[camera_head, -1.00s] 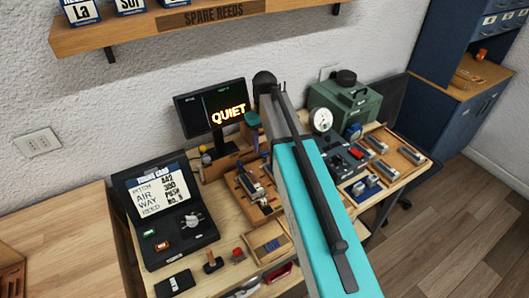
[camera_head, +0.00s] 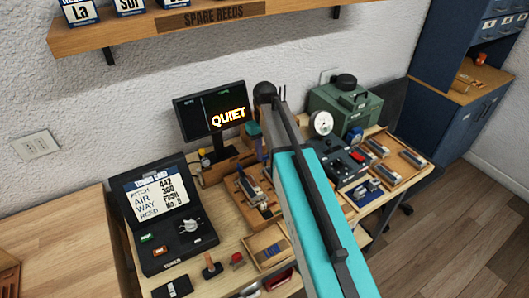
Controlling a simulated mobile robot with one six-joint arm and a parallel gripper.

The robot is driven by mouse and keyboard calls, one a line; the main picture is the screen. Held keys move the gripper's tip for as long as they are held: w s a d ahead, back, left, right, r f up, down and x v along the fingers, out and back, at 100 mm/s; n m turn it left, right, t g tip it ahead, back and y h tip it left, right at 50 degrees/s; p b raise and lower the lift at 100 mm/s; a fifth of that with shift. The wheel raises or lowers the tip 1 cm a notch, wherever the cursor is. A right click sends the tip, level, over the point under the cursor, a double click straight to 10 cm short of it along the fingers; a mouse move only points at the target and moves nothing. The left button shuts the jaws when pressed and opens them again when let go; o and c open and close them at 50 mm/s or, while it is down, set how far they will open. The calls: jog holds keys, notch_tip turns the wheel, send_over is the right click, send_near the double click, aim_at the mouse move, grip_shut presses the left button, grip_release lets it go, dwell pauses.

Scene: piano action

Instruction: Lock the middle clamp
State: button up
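A wooden fixture (camera_head: 246,207) stands on the bench left of my arm, with a small grey metal piece (camera_head: 254,187) lying along it. Dark parts show on the fixture, but they are too small to tell which is the middle clamp or whether it is locked. My teal and grey arm crosses the view from the lower right and covers part of the bench right of the fixture. My gripper is not visible; the arm's far end is a dark joint near the monitor.
A monitor (camera_head: 193,121) reading "QUIET" stands behind the fixture. A black tuning case (camera_head: 168,250) stands at left, with a wooden tray (camera_head: 254,244) in front of the fixture. A green machine (camera_head: 343,102) and a tray of grey pieces (camera_head: 414,160) are at right.

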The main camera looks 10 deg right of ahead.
jog(key=shift+m, duration=0.4)
jog(key=m, duration=0.8)
jog(key=shift+m+b, duration=0.3)
jog(key=shift+m, duration=0.1)
jog(key=m, duration=0.4)
jog(key=shift+m, duration=2.2)
jog(key=o, duration=1.1)
jog(key=shift+c, duration=0.2)
jog(key=shift+r, duration=0.2)
